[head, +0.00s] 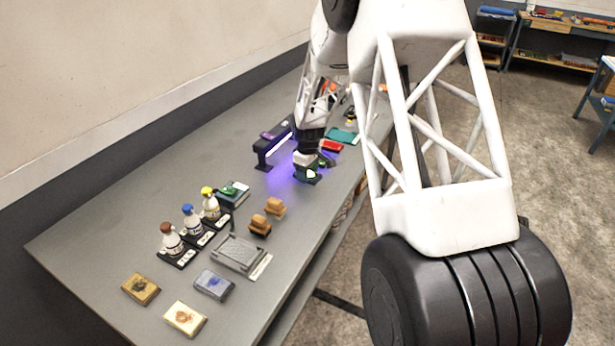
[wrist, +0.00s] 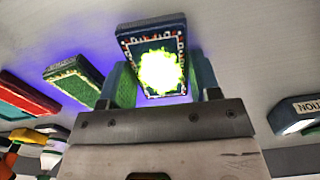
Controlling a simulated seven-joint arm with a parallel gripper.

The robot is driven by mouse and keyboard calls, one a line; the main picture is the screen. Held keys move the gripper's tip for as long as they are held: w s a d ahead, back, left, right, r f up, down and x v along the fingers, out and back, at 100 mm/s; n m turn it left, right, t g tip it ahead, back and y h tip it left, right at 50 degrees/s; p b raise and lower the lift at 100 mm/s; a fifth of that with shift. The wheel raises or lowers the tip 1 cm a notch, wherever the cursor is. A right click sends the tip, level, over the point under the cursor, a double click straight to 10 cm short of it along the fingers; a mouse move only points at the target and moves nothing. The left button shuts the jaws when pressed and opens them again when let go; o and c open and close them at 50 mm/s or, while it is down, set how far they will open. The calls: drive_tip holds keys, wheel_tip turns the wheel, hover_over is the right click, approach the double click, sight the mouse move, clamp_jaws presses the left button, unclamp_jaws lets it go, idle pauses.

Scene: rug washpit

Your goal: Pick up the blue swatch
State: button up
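My gripper (head: 306,160) is low over the grey table, beside the violet lamp. In the wrist view its two fingers (wrist: 163,82) stand apart, one on each side of a dark blue swatch with a patterned border (wrist: 133,39) and a glowing yellow-green spot. The swatch sits slightly skewed between them; I cannot make out firm contact on both sides. In the head view this swatch (head: 311,174) shows small and partly covered under the gripper. Another, paler blue-grey swatch (head: 213,284) lies at the table's near end, far from my gripper.
The lamp stand (head: 264,151) is just left of my gripper. A green swatch (wrist: 75,78) and a red one (wrist: 22,97) lie to the left in the wrist view. Bottles (head: 170,240), a grey tray (head: 240,252), brushes (head: 260,225), and yellow (head: 141,289) and cream (head: 185,318) swatches stand nearer.

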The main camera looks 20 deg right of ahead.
drive_tip(key=shift+c, duration=0.9)
drive_tip(key=shift+r, duration=0.1)
drive_tip(key=shift+r, duration=0.8)
drive_tip(key=shift+s+r, duration=0.15)
drive_tip(key=shift+r, duration=0.8)
drive_tip(key=s, duration=0.5)
drive_tip(key=s+a, duration=0.1)
drive_tip(key=s, duration=0.4)
drive_tip(key=s+r, duration=0.1)
drive_tip(key=s, duration=0.4)
drive_tip(key=shift+s+a+r, duration=0.1)
drive_tip(key=shift+s+a, duration=0.2)
drive_tip(key=shift+a, duration=0.1)
drive_tip(key=shift+w, duration=0.15)
